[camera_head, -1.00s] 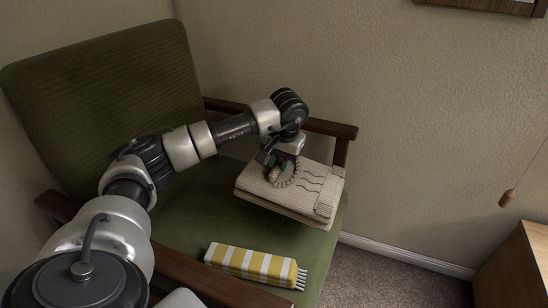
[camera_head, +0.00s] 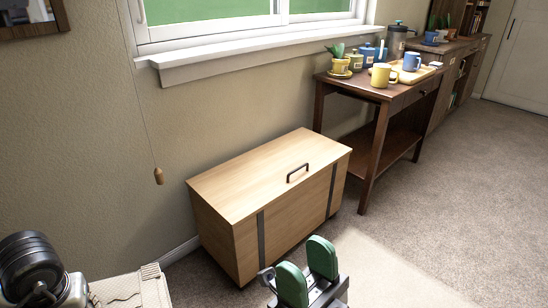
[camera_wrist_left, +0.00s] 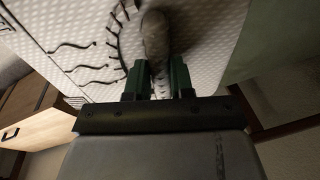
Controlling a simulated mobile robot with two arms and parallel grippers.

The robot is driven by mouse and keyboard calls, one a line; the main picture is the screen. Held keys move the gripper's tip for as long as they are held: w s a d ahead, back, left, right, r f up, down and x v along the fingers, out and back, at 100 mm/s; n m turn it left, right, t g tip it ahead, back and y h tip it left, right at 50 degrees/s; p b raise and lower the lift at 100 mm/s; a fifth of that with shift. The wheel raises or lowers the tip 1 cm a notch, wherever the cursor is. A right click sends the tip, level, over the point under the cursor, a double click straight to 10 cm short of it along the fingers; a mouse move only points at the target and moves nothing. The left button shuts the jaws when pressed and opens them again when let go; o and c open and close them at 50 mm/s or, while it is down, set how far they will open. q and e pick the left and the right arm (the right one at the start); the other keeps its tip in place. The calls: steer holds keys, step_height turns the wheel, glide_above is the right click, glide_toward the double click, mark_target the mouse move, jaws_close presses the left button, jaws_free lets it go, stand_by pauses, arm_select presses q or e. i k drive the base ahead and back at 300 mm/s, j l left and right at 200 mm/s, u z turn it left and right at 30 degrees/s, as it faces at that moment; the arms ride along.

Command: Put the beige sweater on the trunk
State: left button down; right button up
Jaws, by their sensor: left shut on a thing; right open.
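The beige sweater (camera_head: 128,291), folded, shows partly at the bottom left corner of the head view, next to my left arm. In the left wrist view the sweater (camera_wrist_left: 85,28), with dark wavy stitching, fills the top. My left gripper (camera_wrist_left: 160,75) is shut on a raised part of it there. I cannot tell whether the sweater is clear of the chair. The trunk (camera_head: 240,180) is a light wood box with dark straps and a black handle, its lid shut and bare. My right gripper (camera_head: 307,272), with green pads, is open and empty in front of the trunk.
A dark side table (camera_head: 375,92) with mugs and a tray stands right of the trunk. A window sill (camera_head: 250,50) is above the trunk. A hanging cord pull (camera_head: 158,176) is left of it. Carpet (camera_head: 430,220) is clear at the right.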

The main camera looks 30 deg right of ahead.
mark_target(297, 147)
steer(key=i+l+u, duration=0.1)
steer(key=l, duration=0.55)
steer(key=i+l, duration=0.15)
steer(key=l, duration=0.55)
steer(key=i+l+u, duration=0.15)
steer(key=l, duration=0.5)
steer(key=l+u, duration=0.1)
steer(key=l, duration=0.6)
steer(key=i+l, duration=0.35)
steer(key=i+l+u, duration=0.15)
steer(key=i+l, duration=0.25)
steer(key=l, duration=0.2)
steer(key=i+l, duration=0.35)
steer(key=l, duration=0.15)
steer(key=j+u, duration=0.05)
